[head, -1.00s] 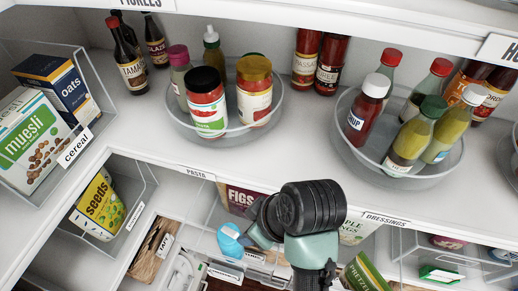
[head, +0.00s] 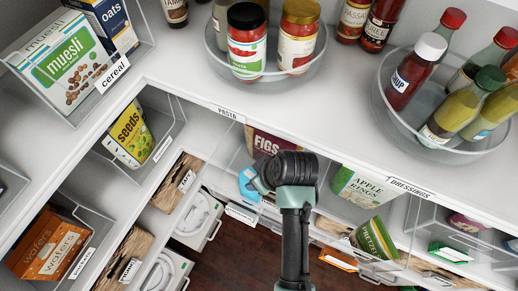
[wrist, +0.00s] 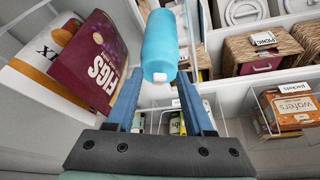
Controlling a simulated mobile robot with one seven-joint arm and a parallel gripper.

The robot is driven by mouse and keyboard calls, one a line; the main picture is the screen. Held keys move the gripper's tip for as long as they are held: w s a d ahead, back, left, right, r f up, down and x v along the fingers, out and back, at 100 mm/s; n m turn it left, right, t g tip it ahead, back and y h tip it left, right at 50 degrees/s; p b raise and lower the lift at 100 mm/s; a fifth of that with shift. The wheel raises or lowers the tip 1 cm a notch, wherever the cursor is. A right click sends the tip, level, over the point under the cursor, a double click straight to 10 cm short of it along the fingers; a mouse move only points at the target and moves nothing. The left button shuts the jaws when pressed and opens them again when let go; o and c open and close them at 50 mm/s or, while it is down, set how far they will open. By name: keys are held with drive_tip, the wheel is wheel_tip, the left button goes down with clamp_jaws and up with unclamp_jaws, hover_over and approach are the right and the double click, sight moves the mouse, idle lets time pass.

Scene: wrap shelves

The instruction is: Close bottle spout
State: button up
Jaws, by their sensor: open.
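A light blue bottle (wrist: 160,42) with a small white spout (wrist: 160,77) shows in the upper middle of the wrist view, its spout end pointing toward my palm. My gripper (wrist: 160,88) is open, with one blue finger on each side of the spout end. I cannot tell whether the fingers touch the bottle, or whether the spout is open or shut. In the head view the bottle (head: 247,182) is a small blue shape at the left of my gripper (head: 257,184), partly hidden by it.
A figs box (wrist: 93,62) stands close to the left of my gripper in the wrist view. An apple rings box (head: 357,187) and a pretzel pack (head: 375,240) are at the right in the head view. The labelled shelf edge (head: 300,142) runs above my wrist.

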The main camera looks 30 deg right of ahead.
clamp_jaws()
idle(0.3)
drive_tip(key=f+t+b, duration=0.1)
drive_tip(key=t+b, duration=0.1)
drive_tip(key=s+f+t+y+b, duration=0.1)
drive_tip(key=b, duration=0.1)
drive_tip(key=shift+d+t+b, duration=0.15)
drive_tip(key=shift+t+b, duration=0.2)
drive_tip(key=shift+t, duration=0.05)
drive_tip(key=shift+r, duration=0.1)
unclamp_jaws()
